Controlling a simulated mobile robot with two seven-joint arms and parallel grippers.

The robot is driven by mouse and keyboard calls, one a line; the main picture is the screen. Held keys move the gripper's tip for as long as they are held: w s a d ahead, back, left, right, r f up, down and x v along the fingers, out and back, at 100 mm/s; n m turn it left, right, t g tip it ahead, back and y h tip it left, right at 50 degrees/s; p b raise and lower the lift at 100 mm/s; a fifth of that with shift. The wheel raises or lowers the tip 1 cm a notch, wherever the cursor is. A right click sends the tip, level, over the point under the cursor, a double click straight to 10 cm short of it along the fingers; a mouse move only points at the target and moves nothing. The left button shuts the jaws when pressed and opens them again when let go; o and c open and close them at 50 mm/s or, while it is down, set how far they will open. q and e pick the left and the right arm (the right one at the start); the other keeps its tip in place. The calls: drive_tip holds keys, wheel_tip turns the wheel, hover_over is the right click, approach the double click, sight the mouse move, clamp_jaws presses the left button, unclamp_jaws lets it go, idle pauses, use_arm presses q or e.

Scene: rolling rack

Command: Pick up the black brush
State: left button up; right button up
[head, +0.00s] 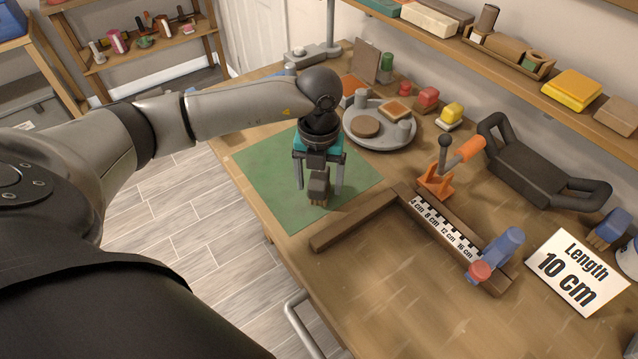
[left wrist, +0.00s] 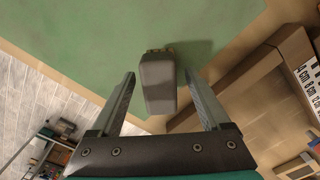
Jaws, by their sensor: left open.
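The black brush (left wrist: 158,84), dark grey with brown bristles at one end, is over the green mat (head: 262,190) on the workbench. In the head view the brush (head: 319,190) shows below my left gripper (head: 319,184), near the mat's front right part. My left gripper is open and points down, one finger on each side of the brush. In the left wrist view the gripper (left wrist: 160,75) shows a gap between each finger and the brush. I cannot tell whether the fingertips touch the mat. My right gripper is not in view.
A wooden stop with a ruler (head: 445,230) lies right of the mat. Behind are a round grey tray (head: 352,118) with small pieces and an orange clamp (head: 438,182). A "Length 10 cm" card (head: 575,272) lies at the right. The front bench top is mostly clear.

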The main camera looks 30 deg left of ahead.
use_arm(q)
clamp_jaws()
idle(0.5)
